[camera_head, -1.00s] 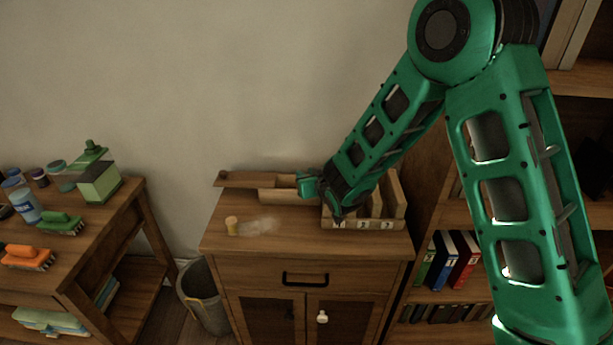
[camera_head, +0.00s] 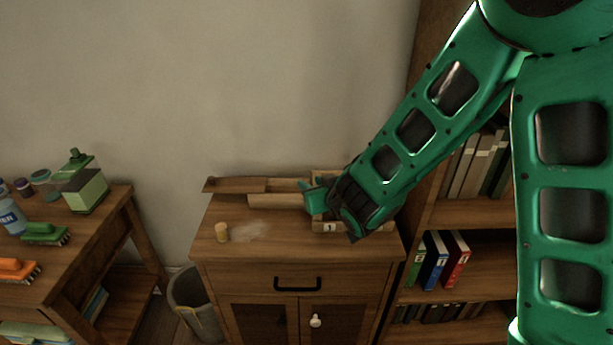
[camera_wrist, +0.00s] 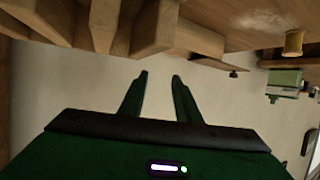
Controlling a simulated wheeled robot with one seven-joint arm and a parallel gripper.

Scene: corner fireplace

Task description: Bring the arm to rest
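My gripper (camera_wrist: 159,82) shows in the wrist view with its two green fingers apart and nothing between them. In the head view my green arm reaches in from the upper right. Its end hangs over the right part of the wooden cabinet (camera_head: 250,262), in front of a numbered wooden organizer (camera_head: 325,226). The fingers are partly hidden in the head view by the wrist.
A long open wooden box (camera_head: 278,200), a small yellow cylinder (camera_head: 222,232) and a pale dusty patch (camera_head: 250,231) are on the cabinet. A side table (camera_head: 92,238) with brushes and bottles stands left. A bin (camera_head: 190,290) is between them. A bookshelf (camera_head: 470,215) is right.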

